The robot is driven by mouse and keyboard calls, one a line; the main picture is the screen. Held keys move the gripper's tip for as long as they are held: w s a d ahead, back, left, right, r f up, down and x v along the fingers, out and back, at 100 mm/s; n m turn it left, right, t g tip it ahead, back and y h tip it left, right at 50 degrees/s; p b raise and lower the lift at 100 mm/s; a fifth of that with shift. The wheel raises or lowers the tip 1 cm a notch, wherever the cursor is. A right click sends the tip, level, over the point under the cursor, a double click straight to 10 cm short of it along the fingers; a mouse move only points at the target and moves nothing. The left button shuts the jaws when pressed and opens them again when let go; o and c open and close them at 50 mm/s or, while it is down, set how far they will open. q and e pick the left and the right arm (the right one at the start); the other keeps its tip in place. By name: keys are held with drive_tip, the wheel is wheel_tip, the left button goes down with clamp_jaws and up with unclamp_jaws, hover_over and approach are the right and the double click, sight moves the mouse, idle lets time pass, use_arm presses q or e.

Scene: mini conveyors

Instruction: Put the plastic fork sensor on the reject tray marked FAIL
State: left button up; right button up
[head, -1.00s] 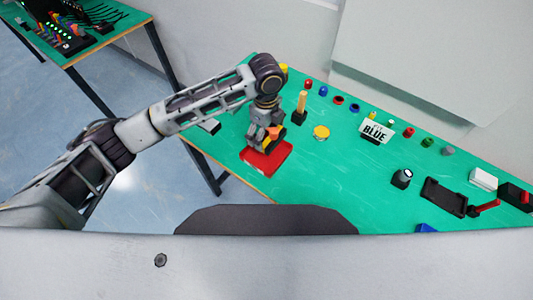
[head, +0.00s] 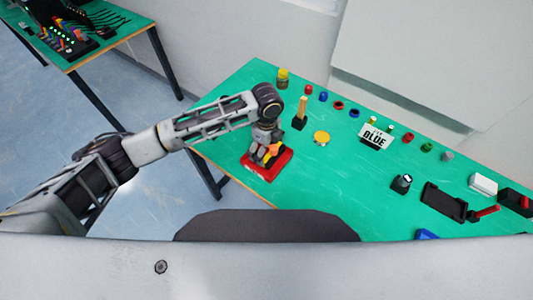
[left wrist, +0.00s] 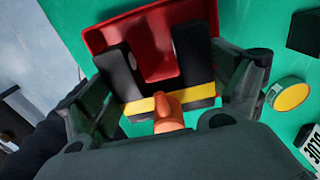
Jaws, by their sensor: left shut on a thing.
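The fork sensor (left wrist: 118,75) is black with two prongs, a yellow band and an orange part, seen in the left wrist view. My left gripper (head: 266,153) is shut on it, with a finger on each side. In the head view the gripper is over the red tray (head: 253,168), with the sensor's orange part showing between the fingers. The tray also shows behind the prongs in the left wrist view (left wrist: 160,60). I cannot tell if the sensor touches the tray. No FAIL mark is readable. My right gripper is not in view.
A yellow round button (head: 321,137) and a wooden-handled tool (head: 301,110) stand right of the tray. A BLUE sign (head: 375,138) and several small coloured parts line the back of the green table (head: 330,180). The tray is close to the table's front left edge.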

use_arm(q)
drive_tip(key=shift+f, duration=1.85)
drive_tip(key=shift+f, duration=0.1)
drive_tip(key=o, duration=0.9)
drive_tip(key=shift+c, duration=0.2)
drive_tip(key=shift+r+b, duration=0.4)
drive_tip(key=shift+r, duration=5.7)
